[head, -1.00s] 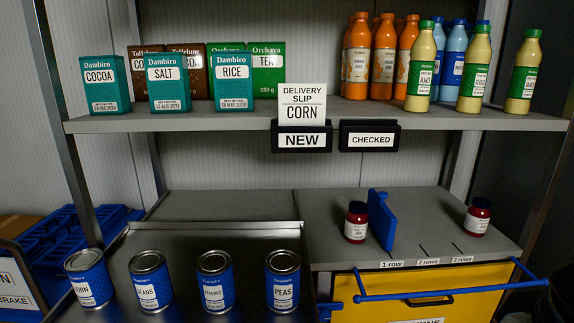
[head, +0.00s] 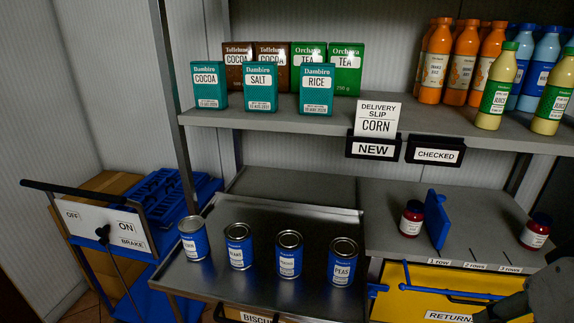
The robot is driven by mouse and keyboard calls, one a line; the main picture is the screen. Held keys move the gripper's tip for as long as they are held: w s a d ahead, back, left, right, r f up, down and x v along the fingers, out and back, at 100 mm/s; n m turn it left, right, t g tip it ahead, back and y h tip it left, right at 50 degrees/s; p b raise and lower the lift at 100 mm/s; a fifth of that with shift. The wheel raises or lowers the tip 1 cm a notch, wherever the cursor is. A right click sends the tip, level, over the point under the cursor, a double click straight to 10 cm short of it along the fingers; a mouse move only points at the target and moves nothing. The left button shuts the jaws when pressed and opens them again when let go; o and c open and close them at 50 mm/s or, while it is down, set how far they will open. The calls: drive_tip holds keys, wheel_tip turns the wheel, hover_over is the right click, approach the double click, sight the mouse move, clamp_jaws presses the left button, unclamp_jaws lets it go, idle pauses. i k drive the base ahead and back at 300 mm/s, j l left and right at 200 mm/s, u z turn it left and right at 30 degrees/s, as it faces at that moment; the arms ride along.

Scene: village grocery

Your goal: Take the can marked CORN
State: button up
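The can marked CORN (head: 194,238) is blue with a silver lid. It stands upright at the left end of a row on the metal tray (head: 190,281). To its right stand the BEANS can (head: 239,247), a can with a label too small to read now (head: 289,256), and the PEAS can (head: 342,262). A delivery slip (head: 377,118) reading CORN stands on the shelf edge above. A dark grey part of my arm shows at the lower right, apart from the cans. Its fingertips are not visible.
A trolley (head: 103,227) with an ON/OFF/BRAKE panel and blue crates stands left of the tray. A yellow returns drawer (head: 405,307) is below. Boxes and bottles fill the upper shelf.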

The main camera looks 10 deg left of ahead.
sight(192, 228)
drive_tip(key=u, duration=1.15)
drive_tip(key=j+z, duration=0.3)
drive_tip(key=j, duration=0.5)
drive_tip(key=j+z, duration=0.3)
drive_tip(key=j, duration=0.5)
drive_tip(key=k, duration=0.05)
